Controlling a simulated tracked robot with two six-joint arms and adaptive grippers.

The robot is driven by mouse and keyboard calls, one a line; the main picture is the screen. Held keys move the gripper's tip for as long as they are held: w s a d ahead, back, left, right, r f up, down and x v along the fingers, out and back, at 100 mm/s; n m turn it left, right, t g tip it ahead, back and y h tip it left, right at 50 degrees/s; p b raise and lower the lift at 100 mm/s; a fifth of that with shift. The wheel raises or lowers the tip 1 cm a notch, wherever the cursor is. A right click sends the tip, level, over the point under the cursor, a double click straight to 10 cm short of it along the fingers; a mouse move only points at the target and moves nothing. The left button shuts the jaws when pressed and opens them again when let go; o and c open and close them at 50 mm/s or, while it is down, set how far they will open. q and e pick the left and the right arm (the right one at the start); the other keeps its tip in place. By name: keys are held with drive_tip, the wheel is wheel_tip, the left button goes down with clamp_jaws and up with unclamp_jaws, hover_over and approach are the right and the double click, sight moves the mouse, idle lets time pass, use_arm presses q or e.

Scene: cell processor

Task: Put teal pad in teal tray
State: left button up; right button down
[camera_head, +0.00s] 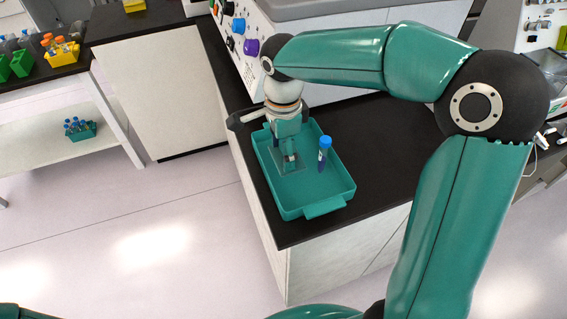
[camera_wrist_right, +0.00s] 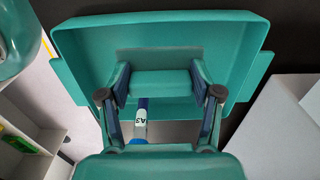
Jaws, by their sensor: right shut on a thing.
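The teal tray (camera_head: 327,200) stands on the black counter, and its walls also show in the right wrist view (camera_wrist_right: 75,45). My right gripper (camera_head: 290,158) points down inside the tray's outline. In the right wrist view my right gripper (camera_wrist_right: 160,88) is shut on the teal pad (camera_wrist_right: 165,84), a teal block with a flat grey plate along one side. The pad is over the tray floor; I cannot tell whether it touches it. My left gripper is out of view.
A white machine with coloured knobs (camera_head: 238,26) stands behind the tray. The black counter (camera_head: 375,150) is bare to the tray's right. A side bench at left holds green and yellow racks (camera_head: 62,50), with a teal tube rack (camera_head: 80,130) on its lower shelf.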

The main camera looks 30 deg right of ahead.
drive_tip(key=shift+f, duration=2.6)
drive_tip(key=shift+f, duration=0.1)
drive_tip(key=shift+c, duration=1.1)
unclamp_jaws()
wheel_tip(320, 180, up, 12)
drive_tip(key=shift+r, duration=0.15)
